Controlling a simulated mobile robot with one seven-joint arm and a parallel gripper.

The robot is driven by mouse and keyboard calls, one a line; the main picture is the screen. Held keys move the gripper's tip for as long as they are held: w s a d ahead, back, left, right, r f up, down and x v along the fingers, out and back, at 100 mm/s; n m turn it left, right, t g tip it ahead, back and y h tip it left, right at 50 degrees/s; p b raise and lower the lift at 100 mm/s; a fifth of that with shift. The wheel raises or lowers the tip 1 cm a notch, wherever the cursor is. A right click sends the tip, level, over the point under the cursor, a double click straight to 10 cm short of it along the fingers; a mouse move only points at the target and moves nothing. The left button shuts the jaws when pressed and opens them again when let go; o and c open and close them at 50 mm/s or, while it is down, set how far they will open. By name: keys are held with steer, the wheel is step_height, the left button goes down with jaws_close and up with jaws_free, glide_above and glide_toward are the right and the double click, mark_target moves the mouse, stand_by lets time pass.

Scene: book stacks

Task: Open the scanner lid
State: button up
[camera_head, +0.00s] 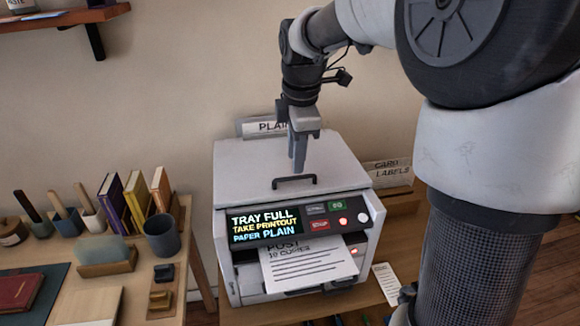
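The scanner lid (245,172) is the light grey top of the printer-scanner (232,258). It lies flat and looks closed. A dark bar handle (294,181) is fixed near the lid's front edge. My gripper (298,168) points down over the lid, with its fingertips just behind the handle in the picture. The fingers overlap from this angle, so their gap is hard to judge, and I cannot tell whether they touch the lid or handle. Nothing shows held between them.
A printed sheet (308,262) sticks out of the front below the lit display (265,224). A card labels box (389,174) stands at the right. A wooden desk (100,275) with books and cups is at the left. The wall is close behind.

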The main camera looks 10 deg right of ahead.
mark_target(294, 177)
steer(key=f, duration=0.2)
steer(key=w+f, duration=0.1)
steer(key=f, duration=0.1)
steer(key=shift+f+b, duration=0.3)
steer(key=shift+f, duration=0.1)
jaws_close()
